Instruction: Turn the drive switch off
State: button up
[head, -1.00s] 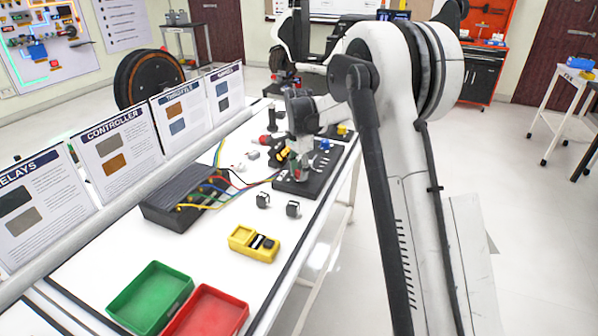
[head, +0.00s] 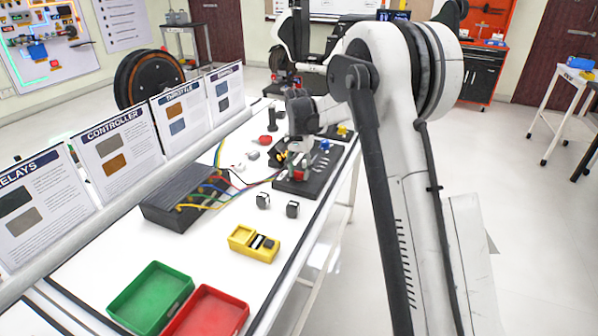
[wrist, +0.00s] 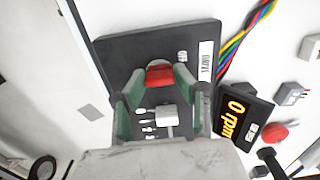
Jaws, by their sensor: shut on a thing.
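My gripper (wrist: 159,82) is over the black switch panel (wrist: 115,50), its two grey-green fingers closed around a red switch part (wrist: 159,75). A pale grey block (wrist: 168,118) lies between the fingers, nearer the wrist. A display (wrist: 236,118) beside the panel reads 0 rpm in orange.
A black controller box (head: 180,205) with coloured wires stands left of the panel. A red round knob (wrist: 274,133) is beyond the display.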

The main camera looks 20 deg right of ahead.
aim_at(299, 172)
jog(key=n, duration=0.5)
jog(key=shift+n, duration=0.3)
dwell(0.4)
jog(key=o, duration=1.1)
jog(key=shift+r, duration=0.1)
notch_tip(299, 172, up, 12)
jog(key=shift+f, duration=0.1)
